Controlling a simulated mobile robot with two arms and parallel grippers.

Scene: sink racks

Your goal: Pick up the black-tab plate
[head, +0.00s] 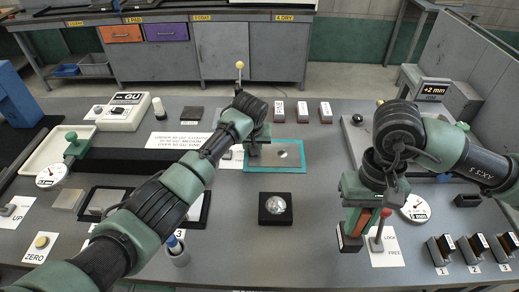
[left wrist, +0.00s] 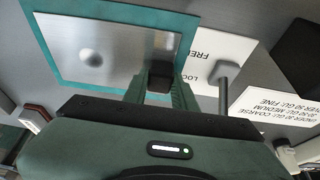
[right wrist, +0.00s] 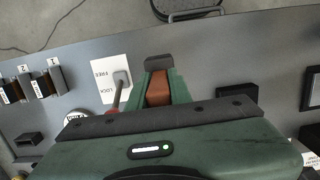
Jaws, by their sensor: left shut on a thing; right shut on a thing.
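The plate (head: 283,154) is a flat grey metal sheet with a dull round spot, inside a teal border (head: 300,169) in the middle of the table. In the left wrist view the plate (left wrist: 95,50) has a black tab (left wrist: 159,84) at its edge. My left gripper (head: 253,152) is shut on this tab. I cannot tell whether the plate is clear of the teal surface. My right gripper (head: 350,236) is shut on a brown and dark grey block (right wrist: 158,90), near the table's front right, away from the plate.
A lever with a red knob (head: 385,213) stands beside my right gripper, on a LOCK/FREE card (head: 384,255). Several small blocks (head: 473,248) stand at front right. A black square holder with a silver dome (head: 276,206) sits in front of the plate. Bare table lies around the holder.

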